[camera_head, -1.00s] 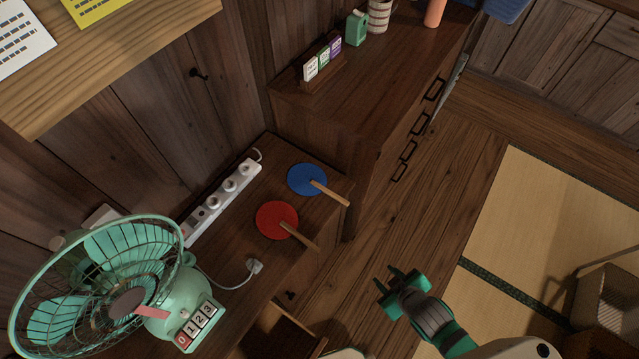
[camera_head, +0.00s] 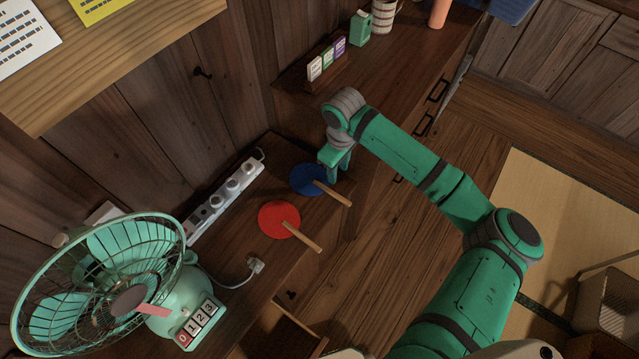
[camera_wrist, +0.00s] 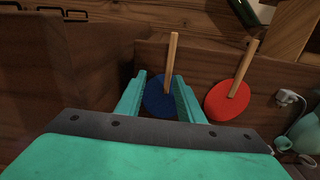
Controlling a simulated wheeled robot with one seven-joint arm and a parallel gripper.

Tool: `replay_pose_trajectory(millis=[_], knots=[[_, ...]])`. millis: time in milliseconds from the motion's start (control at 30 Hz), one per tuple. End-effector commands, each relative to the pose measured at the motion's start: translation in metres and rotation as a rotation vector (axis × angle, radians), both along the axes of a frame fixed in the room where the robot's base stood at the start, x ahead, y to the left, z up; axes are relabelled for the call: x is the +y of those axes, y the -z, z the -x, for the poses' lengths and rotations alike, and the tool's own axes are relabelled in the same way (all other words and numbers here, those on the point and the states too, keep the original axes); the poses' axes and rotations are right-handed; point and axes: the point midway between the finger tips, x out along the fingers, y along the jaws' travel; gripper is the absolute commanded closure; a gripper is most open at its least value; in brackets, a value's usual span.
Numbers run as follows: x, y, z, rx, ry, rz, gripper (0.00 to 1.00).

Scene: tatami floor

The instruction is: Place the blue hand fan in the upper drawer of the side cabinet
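The blue hand fan (camera_head: 306,181) lies flat on the low side cabinet (camera_head: 215,262), its wooden handle sticking out past the front edge. My gripper (camera_head: 337,172) is above the blue fan's disc, pointing down and partly covering it. In the wrist view, the blue fan (camera_wrist: 157,100) shows between my two open fingers (camera_wrist: 160,92), with the handle running away from me. I cannot tell whether the fingers touch it. An open drawer (camera_head: 285,333) juts out from the cabinet front at the bottom of the head view, partly cut off.
A red hand fan (camera_head: 278,219) lies beside the blue one. A power strip (camera_head: 222,200), a plug (camera_head: 256,265) and a green electric fan (camera_head: 110,280) are also on the cabinet. A taller cabinet (camera_head: 385,75) stands behind my gripper. Wooden floor is clear in front.

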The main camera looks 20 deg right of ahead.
Motion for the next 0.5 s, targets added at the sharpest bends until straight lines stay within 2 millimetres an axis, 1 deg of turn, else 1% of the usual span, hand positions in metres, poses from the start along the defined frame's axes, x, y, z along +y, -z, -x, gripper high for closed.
replay_pose_trajectory(millis=[33,100,233,367,500], knots=[[0.011,-0.006,-0.005,0.014,-0.013,-0.008,0.66],[0.020,-0.013,-0.008,0.031,-0.025,-0.016,0.66],[0.028,-0.015,-0.010,0.048,-0.033,-0.023,0.66],[0.028,-0.004,-0.009,0.052,-0.033,-0.025,0.66],[0.028,0.017,-0.009,0.050,-0.033,-0.024,0.66]])
